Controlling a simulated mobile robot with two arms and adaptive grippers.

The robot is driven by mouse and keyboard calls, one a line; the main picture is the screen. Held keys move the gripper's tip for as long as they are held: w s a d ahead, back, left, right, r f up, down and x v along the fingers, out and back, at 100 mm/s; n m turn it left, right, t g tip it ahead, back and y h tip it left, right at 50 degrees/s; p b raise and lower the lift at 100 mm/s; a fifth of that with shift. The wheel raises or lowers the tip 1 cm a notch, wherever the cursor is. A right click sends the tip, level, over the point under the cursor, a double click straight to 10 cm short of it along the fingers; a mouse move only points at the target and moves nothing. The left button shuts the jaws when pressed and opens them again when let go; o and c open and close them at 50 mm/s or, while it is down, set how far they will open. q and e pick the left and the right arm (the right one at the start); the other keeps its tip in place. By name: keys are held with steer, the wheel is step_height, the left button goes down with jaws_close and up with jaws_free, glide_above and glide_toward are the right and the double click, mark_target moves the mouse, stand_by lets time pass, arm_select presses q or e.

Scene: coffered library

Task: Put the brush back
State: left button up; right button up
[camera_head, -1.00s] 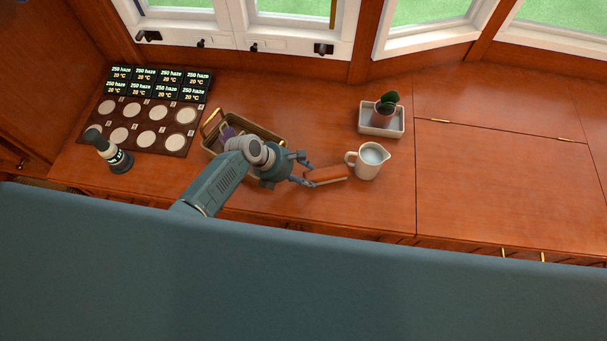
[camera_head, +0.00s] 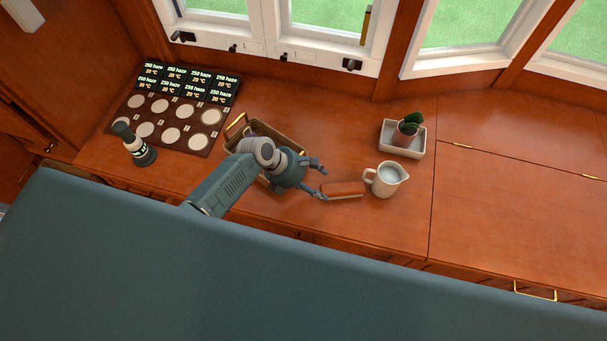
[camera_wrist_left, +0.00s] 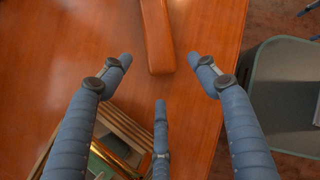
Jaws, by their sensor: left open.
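The brush, which I take to be the orange-brown block (camera_head: 343,190), lies on the wooden counter just left of the white mug (camera_head: 386,181). No bristles show. It also shows in the left wrist view (camera_wrist_left: 157,35), top middle. My left gripper (camera_head: 321,181) is open at the brush's left end. In the wrist view its spread fingers (camera_wrist_left: 160,72) are empty, and the brush's near end lies just beyond and between the two upper fingertips. A brown rectangular basket (camera_head: 286,129) stands behind my left wrist; its contents are mostly hidden. My right gripper is not in view.
A white tray (camera_head: 418,150) with a potted plant (camera_head: 407,128) stands behind the mug. A dark board with pale discs (camera_head: 125,118) and a dark bottle (camera_head: 140,152) are at the left. The counter (camera_head: 500,210) is clear on the right.

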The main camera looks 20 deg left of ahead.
arm_select(q)
steer(key=p+v, duration=0.1)
steer(key=v, duration=0.7)
steer(key=shift+a+r, duration=0.15)
steer(key=shift+r, duration=0.2)
steer(key=shift+s, duration=0.15)
